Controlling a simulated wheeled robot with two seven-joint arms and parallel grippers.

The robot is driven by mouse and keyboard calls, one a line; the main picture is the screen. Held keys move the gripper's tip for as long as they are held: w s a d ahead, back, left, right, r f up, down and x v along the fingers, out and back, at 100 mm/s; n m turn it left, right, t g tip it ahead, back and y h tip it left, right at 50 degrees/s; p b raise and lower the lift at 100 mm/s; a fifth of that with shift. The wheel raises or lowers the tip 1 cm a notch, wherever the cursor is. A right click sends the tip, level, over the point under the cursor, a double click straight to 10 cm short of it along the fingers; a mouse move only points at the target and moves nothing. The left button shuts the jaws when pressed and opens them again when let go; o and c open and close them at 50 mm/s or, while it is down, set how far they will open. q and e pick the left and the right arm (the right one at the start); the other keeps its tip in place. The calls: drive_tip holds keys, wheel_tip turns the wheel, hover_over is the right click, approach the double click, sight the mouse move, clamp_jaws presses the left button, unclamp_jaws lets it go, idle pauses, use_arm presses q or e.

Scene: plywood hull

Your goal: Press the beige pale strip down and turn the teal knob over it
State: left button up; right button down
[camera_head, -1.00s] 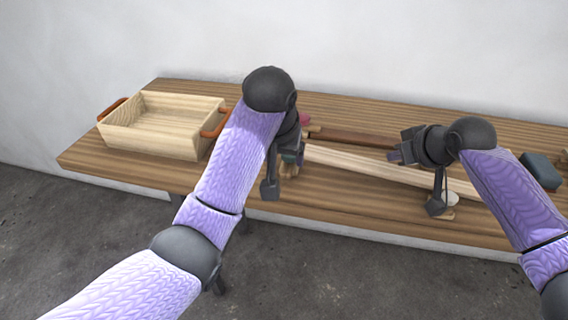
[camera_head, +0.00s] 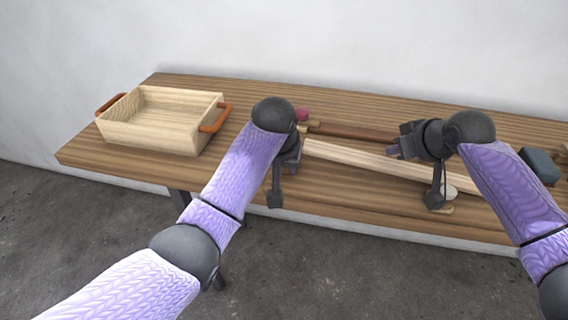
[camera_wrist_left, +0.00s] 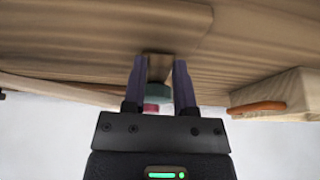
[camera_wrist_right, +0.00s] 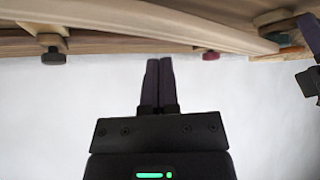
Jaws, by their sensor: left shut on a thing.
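The beige pale strip (camera_head: 380,164) lies lengthwise on the bench; it also shows in the right wrist view (camera_wrist_right: 205,20). The teal knob (camera_wrist_left: 158,92) is between the fingers of my left gripper (camera_wrist_left: 160,80), which is shut on it, at the strip's left end. In the head view my left wrist hides the knob; the right wrist view shows it (camera_wrist_right: 283,39) beside my left fingers. My right gripper (camera_wrist_right: 158,62) is shut and empty, its tips close to the strip's edge; I cannot tell whether they touch it.
A wooden box (camera_head: 150,137) with orange handles stands at the left. A brown strip (camera_head: 352,132) and a red knob (camera_head: 302,114) lie behind the pale strip. A dark grey block (camera_head: 540,167) is at the right.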

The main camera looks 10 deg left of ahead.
use_arm(q)
clamp_jaws()
use_arm(e)
drive_tip(key=shift+f, duration=0.1)
drive_tip(key=shift+f, duration=0.65)
drive_tip(key=shift+f, duration=0.15)
